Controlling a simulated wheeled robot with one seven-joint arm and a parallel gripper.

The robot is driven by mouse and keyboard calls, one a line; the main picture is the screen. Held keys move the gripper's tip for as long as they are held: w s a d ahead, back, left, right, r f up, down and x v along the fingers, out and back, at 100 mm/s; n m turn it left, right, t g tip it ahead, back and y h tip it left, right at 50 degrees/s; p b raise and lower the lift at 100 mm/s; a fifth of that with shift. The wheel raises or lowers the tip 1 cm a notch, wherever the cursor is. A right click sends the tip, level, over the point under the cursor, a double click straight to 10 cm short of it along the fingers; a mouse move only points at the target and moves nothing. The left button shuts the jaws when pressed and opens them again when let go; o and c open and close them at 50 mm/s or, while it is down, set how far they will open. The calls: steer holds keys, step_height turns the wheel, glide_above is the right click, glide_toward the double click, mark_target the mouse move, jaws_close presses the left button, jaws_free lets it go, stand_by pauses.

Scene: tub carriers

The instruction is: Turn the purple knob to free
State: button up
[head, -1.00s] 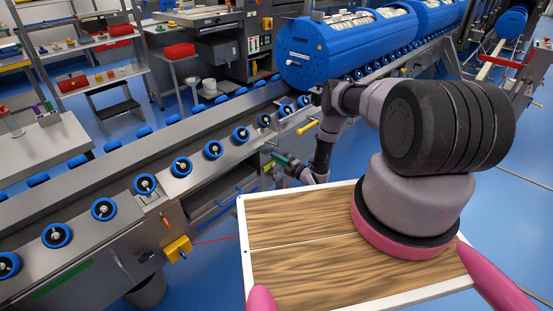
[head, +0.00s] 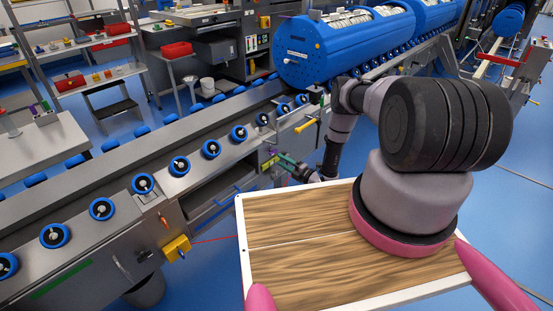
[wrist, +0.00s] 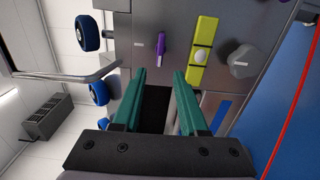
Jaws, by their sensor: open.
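The purple knob (wrist: 161,48) shows in the wrist view as a narrow upright purple handle on the grey machine panel. My gripper (wrist: 164,73) has two green fingers, spread apart with nothing between them. In the picture the knob lies just beyond the fingertips, roughly in line with the gap between them. The fingers do not appear to touch it. In the head view my gripper (head: 287,163) is small and close to the machine's side, and the knob is too small there to make out clearly.
Right of the knob are a yellow plate (wrist: 206,35) with a white button and a grey knob (wrist: 244,61). A metal rail (wrist: 62,74) and blue rollers (wrist: 88,33) are at the left. A wood-topped tray (head: 300,265) is in front of me.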

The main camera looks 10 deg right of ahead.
steer(key=v, duration=0.6)
stand_by(0.3)
